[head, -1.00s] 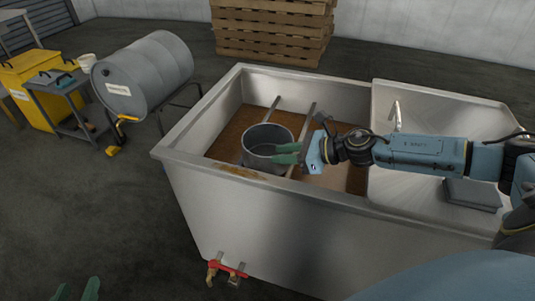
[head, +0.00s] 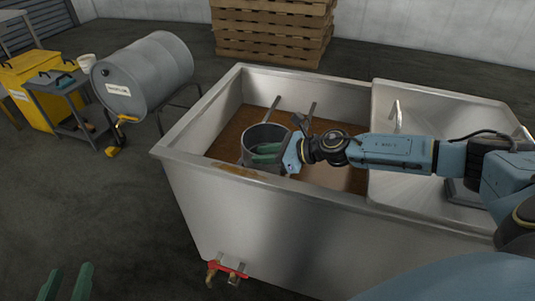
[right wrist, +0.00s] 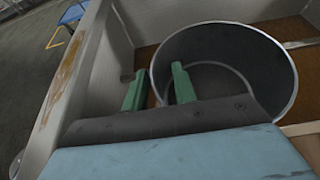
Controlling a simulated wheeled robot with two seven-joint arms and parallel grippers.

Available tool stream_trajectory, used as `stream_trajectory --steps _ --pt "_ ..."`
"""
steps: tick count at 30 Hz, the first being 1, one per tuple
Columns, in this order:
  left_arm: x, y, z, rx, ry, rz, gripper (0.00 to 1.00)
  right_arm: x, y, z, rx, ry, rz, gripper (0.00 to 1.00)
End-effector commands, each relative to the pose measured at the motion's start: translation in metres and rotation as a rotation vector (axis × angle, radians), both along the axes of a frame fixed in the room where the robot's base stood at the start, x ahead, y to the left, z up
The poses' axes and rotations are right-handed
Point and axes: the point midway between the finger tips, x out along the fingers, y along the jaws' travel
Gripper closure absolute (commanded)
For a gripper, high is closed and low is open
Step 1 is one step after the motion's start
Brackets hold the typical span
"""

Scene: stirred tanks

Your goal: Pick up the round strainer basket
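The round strainer basket (head: 263,132) is a grey open cylinder in the left basin of the steel tank, upright by the two rails. My right gripper (head: 255,154) reaches in from the right, its green fingers at the basket's near side. In the right wrist view the gripper (right wrist: 158,78) is open, one finger outside the basket (right wrist: 232,45) and one inside its rim, with the wall between them. Gaps seem to remain at the wall. My left gripper (head: 66,283) is open and empty at the bottom left, over the floor.
The tank's front rim (head: 300,192) lies just below my right gripper. Two rails (head: 273,108) cross the basin above brown liquid or residue. A grey drum (head: 147,74), a cart (head: 78,105) and a yellow bin (head: 27,75) stand left. Stacked pallets (head: 275,30) stand behind.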

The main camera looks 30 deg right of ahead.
Motion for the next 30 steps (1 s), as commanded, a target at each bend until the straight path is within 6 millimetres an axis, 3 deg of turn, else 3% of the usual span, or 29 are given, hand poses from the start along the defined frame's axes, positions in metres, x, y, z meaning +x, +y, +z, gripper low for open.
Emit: stream_trajectory --steps 1,6,30 --pt "0.0 0.0 -0.0001 0.0 0.0 0.0 0.66 -0.0001 -0.0001 0.0001 0.0 0.0 0.0 0.79" --pt "-0.0001 0.0 -0.0003 0.0 0.001 0.0 0.66 -0.0002 -0.0002 0.0001 0.0 0.0 0.0 1.0" --pt "-0.0001 0.0 -0.0009 0.001 0.003 0.0 0.66 -0.0008 -0.0007 -0.0012 -0.001 0.003 0.0 1.0"
